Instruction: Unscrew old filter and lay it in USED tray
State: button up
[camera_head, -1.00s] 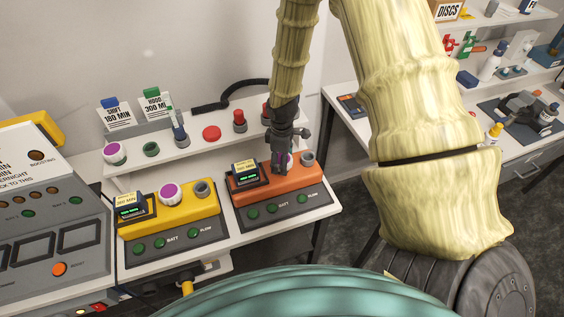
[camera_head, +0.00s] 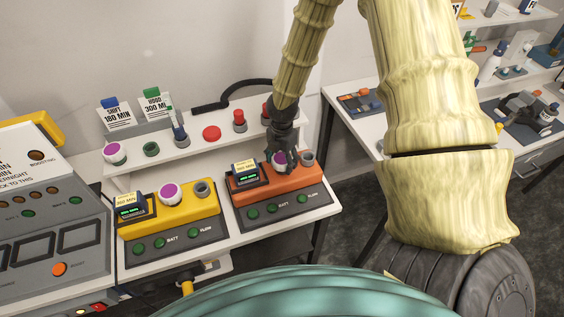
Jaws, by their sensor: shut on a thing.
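An orange unit (camera_head: 287,185) stands on the bench at the centre. It has a small display, green lamps and a grey port on top. My gripper (camera_head: 277,164) points down over its top and is shut on the purple-topped filter (camera_head: 280,157), partly hidden by the fingers. I cannot tell whether the filter is still seated or lifted. A yellow unit (camera_head: 205,209) to the left has a similar white filter with a purple top (camera_head: 170,193). I cannot make out a tray marked USED.
A white raised shelf (camera_head: 180,157) behind the units holds a red cap (camera_head: 212,133), a green ring (camera_head: 151,149), a blue-grey bottle (camera_head: 180,134) and another purple-topped filter (camera_head: 115,153). A grey console (camera_head: 50,210) stands at the left. A second bench with bottles is at the right.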

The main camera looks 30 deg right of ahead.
jog(key=o, duration=1.2)
